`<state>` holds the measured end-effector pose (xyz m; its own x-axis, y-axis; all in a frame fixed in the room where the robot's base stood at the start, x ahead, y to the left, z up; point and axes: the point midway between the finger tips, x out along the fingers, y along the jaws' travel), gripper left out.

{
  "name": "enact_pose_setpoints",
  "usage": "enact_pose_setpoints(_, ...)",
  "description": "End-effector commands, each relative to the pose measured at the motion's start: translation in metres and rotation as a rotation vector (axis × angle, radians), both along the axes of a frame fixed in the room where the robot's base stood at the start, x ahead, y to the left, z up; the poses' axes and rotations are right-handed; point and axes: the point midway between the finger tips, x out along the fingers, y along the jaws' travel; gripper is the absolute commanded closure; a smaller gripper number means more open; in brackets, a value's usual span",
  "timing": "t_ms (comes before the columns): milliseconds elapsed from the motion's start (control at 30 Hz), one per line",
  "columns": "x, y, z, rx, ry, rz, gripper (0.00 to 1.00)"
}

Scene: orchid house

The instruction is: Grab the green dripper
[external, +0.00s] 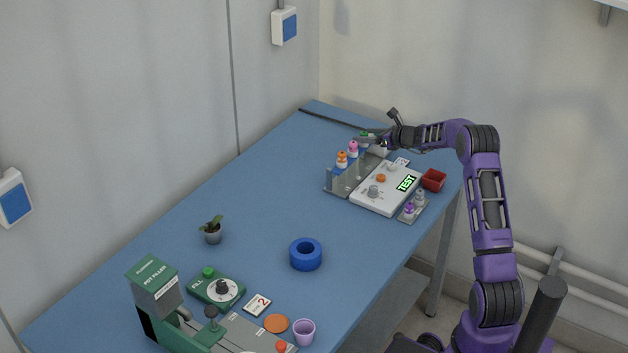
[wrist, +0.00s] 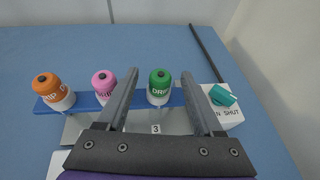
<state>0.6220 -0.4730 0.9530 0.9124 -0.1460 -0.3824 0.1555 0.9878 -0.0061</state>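The green dripper (wrist: 159,86), a white bottle with a green cap, stands upright in a blue rack (wrist: 84,102) above a label with a 3. Only a bit of its green shows in the external view (external: 364,135), beside my gripper. My gripper (wrist: 160,77) is open. In the wrist view its two fingers reach out on either side of the green dripper; I cannot tell whether either touches it. In the external view my gripper (external: 372,139) is at the far end of the rack.
A pink dripper (wrist: 104,82) and an orange dripper (wrist: 51,90) stand left in the same rack. A white box with a teal knob (wrist: 224,95) is close on the right. A white tester (external: 385,193) and red tray (external: 433,180) lie nearby. The blue table's middle is mostly clear.

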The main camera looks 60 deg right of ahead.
Motion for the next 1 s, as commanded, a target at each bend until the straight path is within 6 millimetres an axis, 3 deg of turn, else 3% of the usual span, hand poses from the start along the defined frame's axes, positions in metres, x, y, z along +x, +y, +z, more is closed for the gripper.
enact_pose_setpoints(33,0.0,0.0,0.0,0.0,0.0,0.0,0.39)
enact_pose_setpoints(367,0.0,0.0,0.0,0.0,0.0,0.0,0.99)
enact_pose_setpoints(767,0.0,0.0,0.005,-0.001,-0.001,0.0,1.0)
enact_pose_setpoints(1000,0.0,0.0,0.048,-0.005,-0.002,0.002,1.0)
